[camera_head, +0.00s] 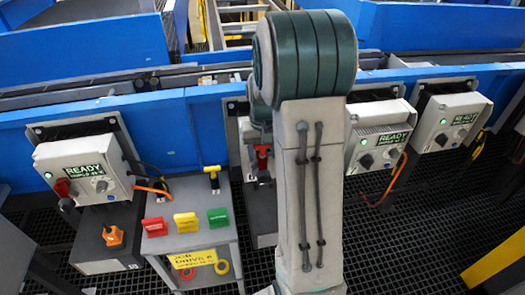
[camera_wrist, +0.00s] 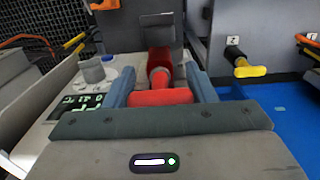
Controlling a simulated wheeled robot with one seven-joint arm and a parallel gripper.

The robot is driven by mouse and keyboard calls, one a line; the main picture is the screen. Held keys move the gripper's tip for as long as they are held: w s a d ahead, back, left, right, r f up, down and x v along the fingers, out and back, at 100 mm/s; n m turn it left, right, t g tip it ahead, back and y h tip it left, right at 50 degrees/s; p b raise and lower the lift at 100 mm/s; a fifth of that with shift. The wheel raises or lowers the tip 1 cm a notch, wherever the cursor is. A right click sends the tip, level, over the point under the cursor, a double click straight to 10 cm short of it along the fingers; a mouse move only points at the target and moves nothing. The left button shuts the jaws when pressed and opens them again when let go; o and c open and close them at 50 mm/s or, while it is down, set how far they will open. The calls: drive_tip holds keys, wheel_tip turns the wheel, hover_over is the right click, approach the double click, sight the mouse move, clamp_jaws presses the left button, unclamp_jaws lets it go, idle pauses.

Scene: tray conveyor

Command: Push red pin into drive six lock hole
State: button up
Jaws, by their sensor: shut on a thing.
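In the wrist view, my gripper (camera_wrist: 160,88) is shut on the red pin (camera_wrist: 160,98), with its bar-like head between the two blue-grey fingers. A round, paler part lies just beyond the head, against a red block (camera_wrist: 159,58) on the drive box (camera_wrist: 122,62). How deep the pin sits, and the lock hole itself, cannot be seen. In the head view, a red part (camera_head: 262,153) shows beside my arm at the partly hidden box (camera_head: 246,130). My gripper is mostly hidden there by my arm.
A grey stand (camera_head: 190,240) with red, yellow and green tags and a "DRIVE 6" label is left of my arm. Other READY boxes (camera_head: 85,165) line the blue conveyor (camera_head: 160,130). Orange cables hang between boxes.

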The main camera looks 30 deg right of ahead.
drive_tip(key=shift+f, duration=0.2)
drive_tip(key=o, duration=1.1)
drive_tip(key=shift+c, duration=0.2)
drive_tip(key=shift+r, duration=0.15)
wheel_tip(320, 180, up, 14)
drive_tip(key=shift+c, duration=0.4)
